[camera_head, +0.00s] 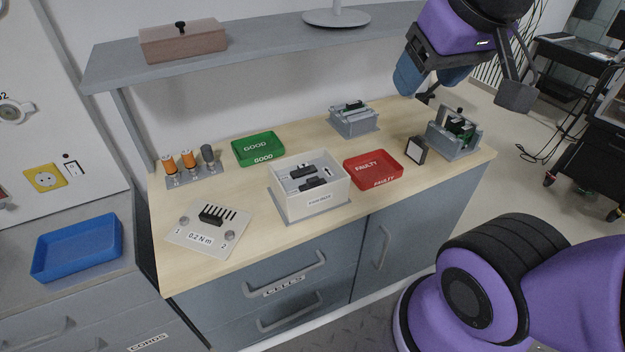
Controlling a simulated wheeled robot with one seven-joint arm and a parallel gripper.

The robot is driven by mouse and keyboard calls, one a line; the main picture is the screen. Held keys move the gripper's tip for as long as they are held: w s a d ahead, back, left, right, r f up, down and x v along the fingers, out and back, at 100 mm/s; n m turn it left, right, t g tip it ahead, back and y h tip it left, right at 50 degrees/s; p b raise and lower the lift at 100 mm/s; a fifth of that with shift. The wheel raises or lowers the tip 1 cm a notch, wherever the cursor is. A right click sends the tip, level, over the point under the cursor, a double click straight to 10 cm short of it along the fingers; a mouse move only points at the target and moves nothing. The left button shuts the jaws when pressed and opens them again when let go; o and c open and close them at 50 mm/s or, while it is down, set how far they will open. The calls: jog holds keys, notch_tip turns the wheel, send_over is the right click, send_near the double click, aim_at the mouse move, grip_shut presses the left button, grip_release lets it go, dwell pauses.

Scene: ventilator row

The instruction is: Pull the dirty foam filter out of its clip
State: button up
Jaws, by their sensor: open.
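A small upright dark frame with a pale grey face (417,149) stands on the bench right of the red tray; it may be the foam filter in its clip, but I cannot tell at this size. Behind it to the right is a grey fixture (455,143) holding a green board. My gripper (462,86) is in the upper right, raised above the right end of the bench. Its fingers are spread and nothing shows between them. It is apart from the frame and the fixture.
On the wooden bench (270,234) are a white bin (310,205), a red FAULTY tray (373,184), a green GOOD tray (258,163), a second grey fixture (354,127) and a torque plate (190,241). A shelf (265,41) overhangs the back. The bench's front right is clear.

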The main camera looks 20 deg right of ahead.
jog(key=w+a+f+g, duration=0.1)
jog(key=w+f, duration=0.2)
jog(key=w, duration=0.3)
jog(key=g, duration=0.4)
send_over(313, 178)
notch_tip(313, 178, down, 20)
notch_tip(313, 178, down, 11)
jog(key=shift+r, duration=0.15)
jog(key=c, duration=1)
jog(key=shift+r, duration=0.1)
jog(key=shift+r, duration=3.95)
